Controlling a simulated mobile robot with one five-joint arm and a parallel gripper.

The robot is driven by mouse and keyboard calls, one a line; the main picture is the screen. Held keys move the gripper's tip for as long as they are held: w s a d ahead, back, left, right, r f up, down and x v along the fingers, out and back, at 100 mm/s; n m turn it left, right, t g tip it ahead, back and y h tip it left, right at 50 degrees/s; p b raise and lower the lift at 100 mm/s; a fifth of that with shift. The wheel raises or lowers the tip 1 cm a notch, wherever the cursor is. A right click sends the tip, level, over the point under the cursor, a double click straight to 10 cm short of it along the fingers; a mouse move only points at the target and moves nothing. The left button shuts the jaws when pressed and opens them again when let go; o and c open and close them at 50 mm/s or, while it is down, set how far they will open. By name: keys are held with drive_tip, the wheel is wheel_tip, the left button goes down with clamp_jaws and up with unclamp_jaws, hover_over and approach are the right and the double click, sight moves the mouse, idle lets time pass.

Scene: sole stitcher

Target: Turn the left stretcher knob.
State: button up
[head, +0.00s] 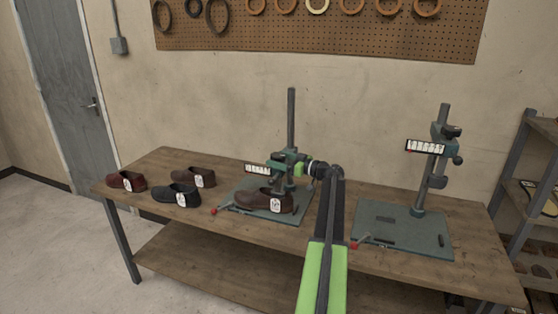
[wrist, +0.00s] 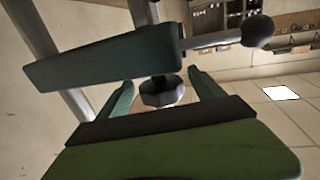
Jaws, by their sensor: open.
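The left stretcher stands on the bench with its upright post (head: 291,120) and green base plate (head: 240,207). A brown shoe (head: 262,200) with a white tag sits at this stretcher. My gripper (head: 287,163) reaches the stretcher's head from the right and partly hides it. In the wrist view my gripper (wrist: 160,80) is open. A dark faceted knob (wrist: 163,96) shows between the two green fingers, with gaps on both sides. A green stretcher bar (wrist: 105,58) crosses just beyond the fingers. A rod with a black ball (wrist: 258,30) sticks out to the right.
Several loose shoes, such as a black one (head: 172,196), lie at the left. A red-tipped lever (head: 214,211) lies before the left base. A shelf rack (head: 513,160) stands far right.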

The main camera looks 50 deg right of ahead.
drive_tip(key=s+d, duration=0.2)
drive_tip(key=s, duration=1.5)
drive_tip(key=shift+s+d, duration=0.1)
drive_tip(key=shift+s, duration=0.05)
